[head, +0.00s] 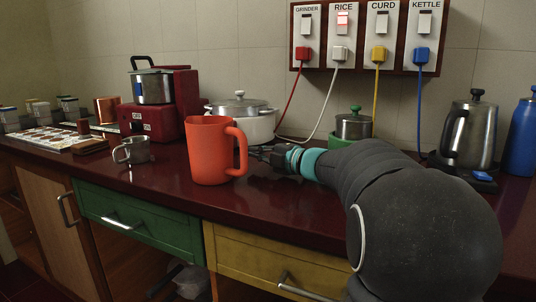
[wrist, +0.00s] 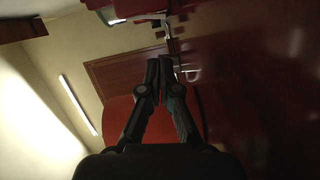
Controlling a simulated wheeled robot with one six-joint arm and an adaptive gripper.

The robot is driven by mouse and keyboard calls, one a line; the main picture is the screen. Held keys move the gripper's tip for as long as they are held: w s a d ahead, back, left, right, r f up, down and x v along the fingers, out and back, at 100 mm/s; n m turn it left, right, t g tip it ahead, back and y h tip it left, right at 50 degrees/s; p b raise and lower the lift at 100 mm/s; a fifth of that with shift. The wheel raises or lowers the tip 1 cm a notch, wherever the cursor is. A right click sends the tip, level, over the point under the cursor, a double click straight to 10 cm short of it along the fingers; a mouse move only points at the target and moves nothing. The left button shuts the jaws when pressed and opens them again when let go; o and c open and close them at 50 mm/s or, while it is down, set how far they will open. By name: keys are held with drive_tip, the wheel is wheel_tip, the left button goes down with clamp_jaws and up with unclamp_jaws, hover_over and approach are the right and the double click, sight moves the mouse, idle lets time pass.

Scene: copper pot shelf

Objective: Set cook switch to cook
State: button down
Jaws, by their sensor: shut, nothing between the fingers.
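The white rice cooker (head: 241,122) with a steel lid stands at the back of the counter, partly hidden behind the orange mug. A white cord leads from near it up to the socket marked RICE. I cannot make out a cook switch in either view; the cooker's lower front is largely hidden by the mug and my gripper. My gripper (head: 257,151) is low over the counter, right of the mug's handle and in front of the cooker; whether it touches either is unclear. In the wrist view my gripper (wrist: 166,62) is shut and empty.
The orange mug (head: 208,150) stands close left of my gripper; its red-orange body seems to fill the wrist view behind the fingers. The red grinder (head: 153,120) is further left, beside a steel cup (head: 131,151). A lidded pot (head: 353,127) and kettle (head: 470,135) stand right.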

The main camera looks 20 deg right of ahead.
drive_tip(key=p+x, duration=0.1)
drive_tip(key=x, duration=1.2)
drive_tip(key=shift+a, duration=0.1)
